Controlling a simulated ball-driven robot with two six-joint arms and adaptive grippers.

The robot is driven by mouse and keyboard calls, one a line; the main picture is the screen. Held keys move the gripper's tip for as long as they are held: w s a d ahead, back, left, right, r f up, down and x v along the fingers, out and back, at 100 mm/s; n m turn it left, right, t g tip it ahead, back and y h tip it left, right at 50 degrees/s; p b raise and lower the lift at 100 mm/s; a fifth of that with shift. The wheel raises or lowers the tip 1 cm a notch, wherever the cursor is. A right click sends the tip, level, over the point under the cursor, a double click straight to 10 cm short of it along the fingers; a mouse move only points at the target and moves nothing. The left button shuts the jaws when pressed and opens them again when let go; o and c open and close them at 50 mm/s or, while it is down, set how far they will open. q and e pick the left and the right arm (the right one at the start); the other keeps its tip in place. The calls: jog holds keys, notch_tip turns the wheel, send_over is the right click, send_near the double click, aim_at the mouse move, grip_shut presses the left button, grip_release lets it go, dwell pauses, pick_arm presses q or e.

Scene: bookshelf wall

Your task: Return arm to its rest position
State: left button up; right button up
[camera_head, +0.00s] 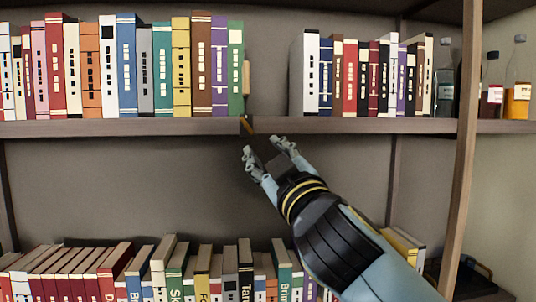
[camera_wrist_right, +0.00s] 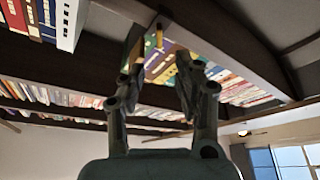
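My right gripper (camera_head: 263,146) is in the middle of the head view, just below the front edge of the upper shelf (camera_head: 345,126). Its two fingers are apart, with nothing visibly held between them. The right wrist view also shows the open fingers (camera_wrist_right: 160,62), with the shelf and rows of books beyond them. My right arm reaches in from the lower right. My left gripper is in neither view.
Books (camera_head: 127,65) fill the upper shelf's left part, and another group (camera_head: 350,75) stands right of a gap. A small dark and orange item (camera_head: 247,125) shows at the shelf edge by my fingertips. Bottles (camera_head: 518,78) stand far right. Books (camera_head: 160,270) line the lower shelf.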

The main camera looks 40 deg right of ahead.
jog(key=shift+s, duration=0.1)
dwell(0.5)
notch_tip(320, 180, down, 25)
jog(key=w+g+y+p, duration=0.1)
jog(key=g+y+p, duration=0.15)
jog(key=g, duration=0.35)
jog(key=s+f+g+y+p, duration=0.15)
jog(key=s+f, duration=0.25)
jog(key=f, duration=0.6)
jog(key=s+f+g, duration=0.3)
jog(key=s+f, duration=0.1)
jog(key=f, duration=0.5)
jog(key=s+f+m+g, duration=0.1)
jog(key=s+f+g, duration=0.4)
jog(key=s+f, duration=1)
jog(key=s+a+f+m+g, duration=0.1)
jog(key=s+f, duration=0.3)
jog(key=s, duration=0.8)
jog(key=s+a+f+m+g+y, duration=0.1)
jog(key=s+f+g, duration=0.2)
jog(key=s, duration=1)
jog(key=shift+s+f+g+y+p, duration=0.2)
jog(key=shift+f+g+y+p, duration=0.15)
jog(key=shift+f, duration=0.6)
jog(key=shift+m, duration=0.3)
